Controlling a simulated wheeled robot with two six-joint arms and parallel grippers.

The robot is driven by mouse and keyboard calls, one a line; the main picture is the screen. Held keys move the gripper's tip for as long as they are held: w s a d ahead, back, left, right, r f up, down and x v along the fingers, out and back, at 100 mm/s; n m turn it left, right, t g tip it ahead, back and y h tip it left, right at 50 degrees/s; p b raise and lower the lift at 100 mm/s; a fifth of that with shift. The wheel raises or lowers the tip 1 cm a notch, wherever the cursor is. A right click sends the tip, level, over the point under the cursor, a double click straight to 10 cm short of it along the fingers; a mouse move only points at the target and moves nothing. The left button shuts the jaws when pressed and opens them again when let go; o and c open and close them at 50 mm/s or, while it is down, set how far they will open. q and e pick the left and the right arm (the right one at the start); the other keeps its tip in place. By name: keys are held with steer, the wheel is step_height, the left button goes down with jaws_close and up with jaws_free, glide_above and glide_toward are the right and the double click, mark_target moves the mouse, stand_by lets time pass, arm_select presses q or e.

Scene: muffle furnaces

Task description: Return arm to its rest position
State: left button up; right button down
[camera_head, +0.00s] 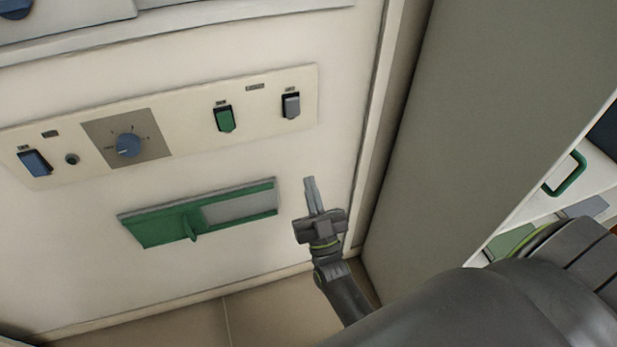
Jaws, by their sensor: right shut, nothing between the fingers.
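My right gripper (311,192) is in the lower middle of the head view, at the end of my right arm, which comes in from the lower right. Its fingers are together with nothing between them. It is in front of the furnace's pale front panel (90,225), just right of a green sliding latch plate (160,228). I cannot tell whether the fingertips touch the panel, but they look apart from the latch plate. My left gripper is not in view.
Above the latch is a control strip (190,105) with a blue knob (128,145), a green switch (224,119), a grey switch (291,105) and a blue switch (35,163). A large grey panel (470,100) stands right. Beyond it is a green handle (567,175). Tiled floor (190,328) shows below.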

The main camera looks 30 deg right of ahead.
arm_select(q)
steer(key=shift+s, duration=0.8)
